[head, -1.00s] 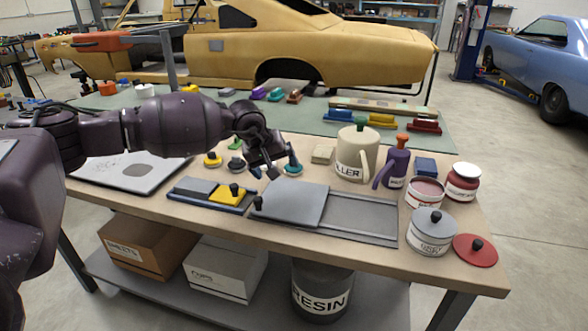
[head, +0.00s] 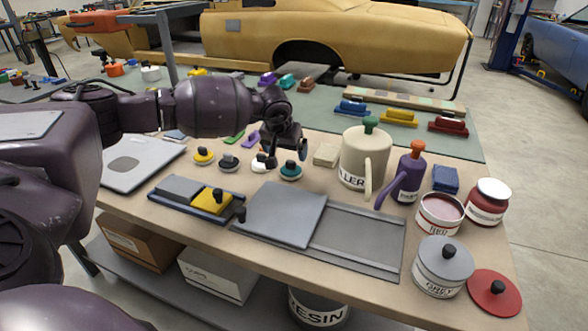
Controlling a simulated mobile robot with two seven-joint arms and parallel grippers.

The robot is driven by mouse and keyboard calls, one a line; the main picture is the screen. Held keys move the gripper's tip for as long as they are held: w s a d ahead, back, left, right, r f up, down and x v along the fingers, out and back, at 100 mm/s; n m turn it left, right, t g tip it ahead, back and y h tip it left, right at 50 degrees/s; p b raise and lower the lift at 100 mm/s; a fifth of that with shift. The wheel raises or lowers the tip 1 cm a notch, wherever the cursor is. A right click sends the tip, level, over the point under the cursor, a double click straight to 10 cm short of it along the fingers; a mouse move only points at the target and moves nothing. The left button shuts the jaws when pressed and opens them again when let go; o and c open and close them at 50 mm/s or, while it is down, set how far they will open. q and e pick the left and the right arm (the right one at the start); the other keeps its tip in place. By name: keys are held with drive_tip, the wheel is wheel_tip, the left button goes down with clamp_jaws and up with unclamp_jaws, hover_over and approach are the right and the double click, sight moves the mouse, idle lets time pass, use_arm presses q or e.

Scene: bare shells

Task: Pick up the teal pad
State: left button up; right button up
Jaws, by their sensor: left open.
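The teal pad (head: 290,174) is a small round disc with a dark knob on top. It lies on the wooden table, at the right end of a row of round pads. My left gripper (head: 287,156) is open and empty, pointing down at the pad's knob from just above. Its fingers partly overlap the pad and the white pad beside it in the picture. I cannot tell whether they touch the knob. My right gripper is not in view.
Left of it lie white (head: 260,163), grey (head: 229,163) and yellow (head: 203,156) pads. A beige block (head: 326,154) and a cream jug (head: 358,150) stand to the right. A grey sliding lid (head: 285,212) lies in front. Cans and a purple jug (head: 411,172) fill the right end.

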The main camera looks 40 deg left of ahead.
sight(290, 162)
use_arm(q)
drive_tip(key=b+x, duration=0.1)
drive_tip(key=x, duration=0.7)
drive_tip(key=shift+w+d+f, duration=0.1)
drive_tip(key=shift+f, duration=0.1)
drive_tip(key=c, duration=1)
